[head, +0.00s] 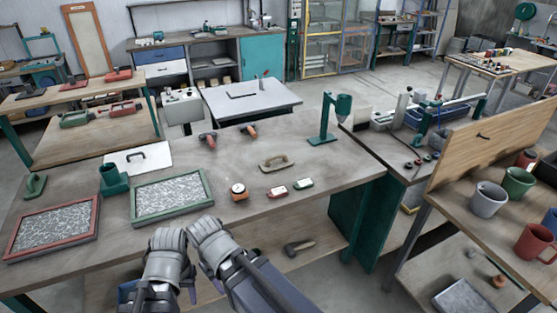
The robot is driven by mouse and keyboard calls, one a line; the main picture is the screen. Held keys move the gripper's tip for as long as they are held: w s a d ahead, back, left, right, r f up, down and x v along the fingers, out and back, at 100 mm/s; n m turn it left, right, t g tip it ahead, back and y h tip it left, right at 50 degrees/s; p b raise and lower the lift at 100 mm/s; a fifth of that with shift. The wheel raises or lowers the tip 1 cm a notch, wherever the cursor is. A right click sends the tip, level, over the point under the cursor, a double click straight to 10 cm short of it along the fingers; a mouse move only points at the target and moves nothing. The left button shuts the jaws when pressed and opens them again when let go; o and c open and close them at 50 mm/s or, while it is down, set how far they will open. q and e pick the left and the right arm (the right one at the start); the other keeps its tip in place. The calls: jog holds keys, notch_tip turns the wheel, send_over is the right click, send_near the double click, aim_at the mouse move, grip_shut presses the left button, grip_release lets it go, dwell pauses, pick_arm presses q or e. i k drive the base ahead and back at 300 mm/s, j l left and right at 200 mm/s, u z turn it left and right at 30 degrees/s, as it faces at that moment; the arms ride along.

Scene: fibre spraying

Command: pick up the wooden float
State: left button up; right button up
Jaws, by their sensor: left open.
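The wooden float (277,162) is a tan, flat piece with a raised handle. It lies flat on the workbench (230,180), right of the middle, and nothing touches it. My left gripper (168,240) is at the bench's front edge, below and left of the float. It is open and apart from the float. My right gripper (207,228) is close beside the left one, also away from the float. Its fingers are too bunched to tell their state.
Green-framed (171,214) and red-framed panels lie left. A green stand (327,120) rises behind right. The bench around the float is mostly clear.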

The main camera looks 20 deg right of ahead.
aim_at(280, 161)
jog(key=i+l+z, duration=0.1)
jog(key=i+l, duration=0.45)
jog(key=i+l+z, duration=0.15)
jog(key=i+l, duration=0.35)
jog(key=i+l+z, duration=0.1)
jog(key=i+l, duration=0.35)
jog(key=i, duration=0.2)
